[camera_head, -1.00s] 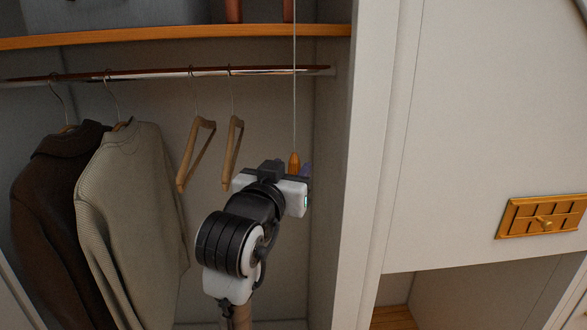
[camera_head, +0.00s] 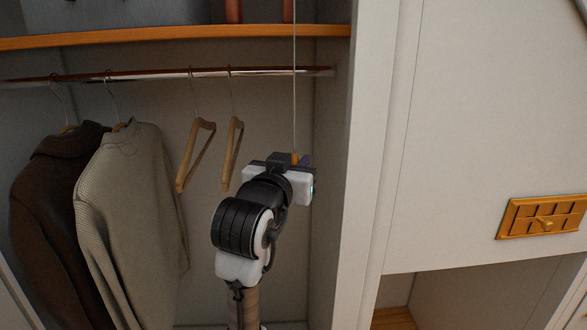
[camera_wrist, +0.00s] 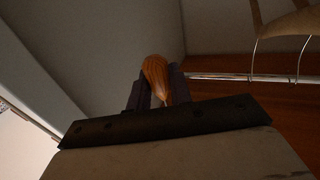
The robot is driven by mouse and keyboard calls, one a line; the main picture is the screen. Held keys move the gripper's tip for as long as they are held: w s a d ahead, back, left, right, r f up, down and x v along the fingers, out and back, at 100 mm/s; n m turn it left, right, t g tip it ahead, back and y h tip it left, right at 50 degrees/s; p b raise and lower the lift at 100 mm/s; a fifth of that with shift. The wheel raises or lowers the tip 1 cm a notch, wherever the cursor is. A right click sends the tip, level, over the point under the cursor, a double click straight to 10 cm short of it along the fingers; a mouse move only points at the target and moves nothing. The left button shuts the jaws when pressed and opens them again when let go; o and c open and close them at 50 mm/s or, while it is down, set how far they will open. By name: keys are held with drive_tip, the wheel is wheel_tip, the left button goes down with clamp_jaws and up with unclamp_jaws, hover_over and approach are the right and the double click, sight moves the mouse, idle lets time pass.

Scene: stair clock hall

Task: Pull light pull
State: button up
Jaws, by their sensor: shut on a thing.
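The light pull (camera_head: 295,158) is a small orange-brown wooden knob on a thin cord (camera_head: 294,90) that hangs down past the shelf inside the closet. My gripper (camera_head: 294,160) is at the end of the cord, and only the top of the knob shows above it in the head view. In the wrist view the knob (camera_wrist: 155,75) sits between the two dark fingers of my gripper (camera_wrist: 157,88), which are shut on it. The cord looks straight. The lower part of the knob is hidden in the head view.
Two empty wooden hangers (camera_head: 195,155) hang from the rail (camera_head: 150,73) just left of my gripper. A beige sweater (camera_head: 130,210) and a dark brown garment (camera_head: 58,200) hang further left. The closet's side wall (camera_head: 333,200) is close on the right. A shelf (camera_head: 180,36) is above.

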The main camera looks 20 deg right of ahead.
drive_tip(key=shift+f, duration=0.2)
drive_tip(key=shift+f+b, duration=0.65)
drive_tip(key=shift+f, duration=0.1)
drive_tip(key=o, duration=0.8)
drive_tip(key=shift+o, duration=0.2)
drive_tip(key=b+v, duration=0.6)
drive_tip(key=v, duration=0.7)
drive_tip(key=shift+s+a, duration=0.2)
drive_tip(key=shift+s, duration=0.15)
drive_tip(key=shift+r, duration=0.1)
